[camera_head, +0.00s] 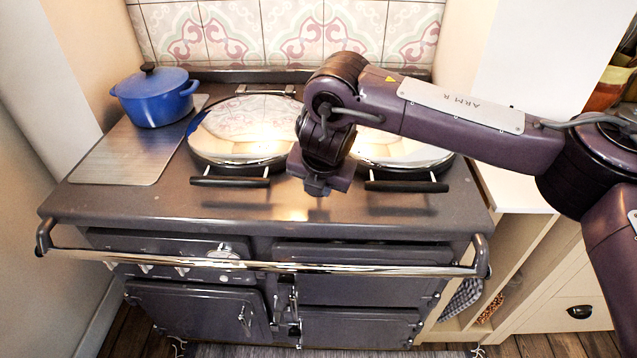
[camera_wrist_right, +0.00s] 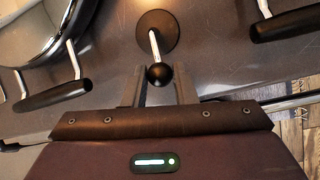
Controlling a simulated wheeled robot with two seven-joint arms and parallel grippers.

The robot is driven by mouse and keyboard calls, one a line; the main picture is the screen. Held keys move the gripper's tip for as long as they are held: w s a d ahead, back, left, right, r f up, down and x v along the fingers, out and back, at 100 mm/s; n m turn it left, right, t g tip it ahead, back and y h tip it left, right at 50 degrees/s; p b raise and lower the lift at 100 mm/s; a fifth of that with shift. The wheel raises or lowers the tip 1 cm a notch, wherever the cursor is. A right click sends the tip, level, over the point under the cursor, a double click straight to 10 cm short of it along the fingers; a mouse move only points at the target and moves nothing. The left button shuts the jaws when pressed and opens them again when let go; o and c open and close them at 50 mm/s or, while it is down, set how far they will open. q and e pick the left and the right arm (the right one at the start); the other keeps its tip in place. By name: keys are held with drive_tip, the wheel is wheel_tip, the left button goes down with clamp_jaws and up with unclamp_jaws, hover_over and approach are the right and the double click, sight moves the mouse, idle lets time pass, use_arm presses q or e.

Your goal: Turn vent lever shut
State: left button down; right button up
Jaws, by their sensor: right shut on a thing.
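The vent lever (camera_wrist_right: 154,43) is a short metal rod on a round dark disc, with a black ball knob (camera_wrist_right: 159,75) at its near end. My right gripper (camera_wrist_right: 158,80) has its two fingers on either side of the knob and is shut on it. In the head view my right gripper (camera_head: 319,188) points down at the stove top between the two hot-plate lids, and it hides the lever there. My left gripper is in neither view.
Two shiny domed lids, left (camera_head: 245,130) and right (camera_head: 395,150), have black handles close beside my right gripper. A chrome rail (camera_head: 270,265) crosses the stove (camera_head: 130,205) front.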

drive_tip(key=o, duration=1)
drive_tip(key=shift+a, duration=0.1)
drive_tip(key=shift+r, duration=0.15)
drive_tip(key=shift+s+r, duration=0.15)
drive_tip(key=shift+r, duration=0.15)
drive_tip(key=v, duration=0.7)
drive_tip(key=shift+s+f, duration=0.15)
